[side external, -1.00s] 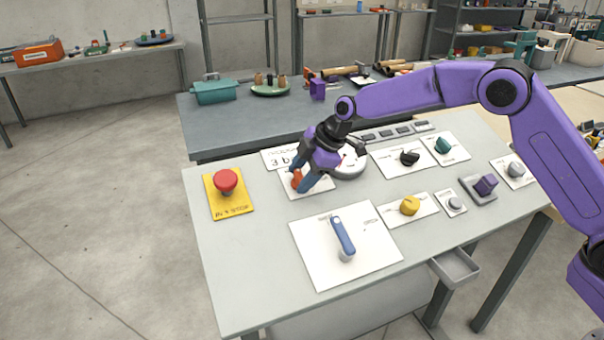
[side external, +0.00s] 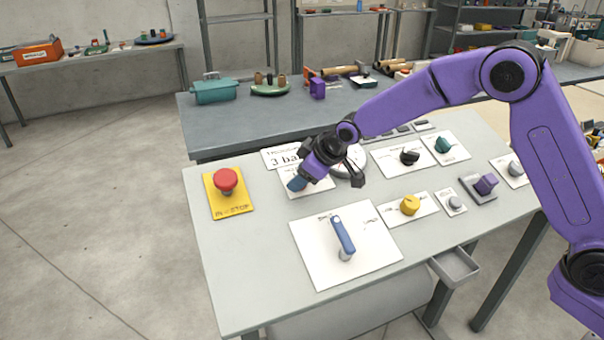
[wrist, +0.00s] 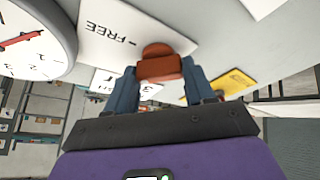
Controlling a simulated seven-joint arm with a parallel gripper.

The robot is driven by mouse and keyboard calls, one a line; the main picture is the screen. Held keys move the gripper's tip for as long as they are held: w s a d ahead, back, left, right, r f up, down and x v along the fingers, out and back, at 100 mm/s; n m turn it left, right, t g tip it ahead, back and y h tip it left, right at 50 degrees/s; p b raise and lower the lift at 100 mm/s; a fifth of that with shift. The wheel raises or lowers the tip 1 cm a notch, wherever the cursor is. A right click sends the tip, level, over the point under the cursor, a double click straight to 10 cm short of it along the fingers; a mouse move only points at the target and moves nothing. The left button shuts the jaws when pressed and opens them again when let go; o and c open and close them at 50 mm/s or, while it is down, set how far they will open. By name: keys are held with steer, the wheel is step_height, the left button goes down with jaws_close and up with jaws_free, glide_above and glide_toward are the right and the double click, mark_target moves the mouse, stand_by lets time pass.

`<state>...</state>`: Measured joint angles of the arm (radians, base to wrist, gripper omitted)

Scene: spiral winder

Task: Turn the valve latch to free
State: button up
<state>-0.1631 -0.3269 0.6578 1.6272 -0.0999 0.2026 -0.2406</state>
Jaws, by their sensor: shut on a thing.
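The valve latch is a small orange-red knob (wrist: 160,68) on a white plate (wrist: 108,30) with the word FREE printed on it. The plate also shows in the side view (side external: 322,188), where the knob is hidden by my gripper (side external: 297,184). In the wrist view, the two blue fingers of my gripper (wrist: 162,82) stand on either side of the knob and are shut on it. The wrist is tilted over the plate. The printing at the knob's other side is hidden, so its exact setting cannot be told.
A round white gauge (wrist: 35,35) with a red needle stands close beside the plate. A red stop button (side external: 226,180) on a yellow plate is to the left. A blue lever (side external: 343,236) on a white plate is in front. A yellow knob (side external: 409,205) is to the right.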

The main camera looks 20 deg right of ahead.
steer(key=shift+s+f+m+t+h, duration=0.1)
steer(key=shift+m+t+h, duration=0.25)
steer(key=shift+m, duration=0.9)
steer(key=shift+s+m+t+h, duration=0.1)
steer(key=shift+m+t+h, duration=0.25)
steer(key=shift+m, duration=0.9)
steer(key=shift+a+m+h, duration=0.1)
steer(key=shift+m+h, duration=0.7)
steer(key=shift+m, duration=1.5)
steer(key=o, duration=1)
steer(key=shift+o, duration=0.2)
steer(key=shift+w, duration=0.1)
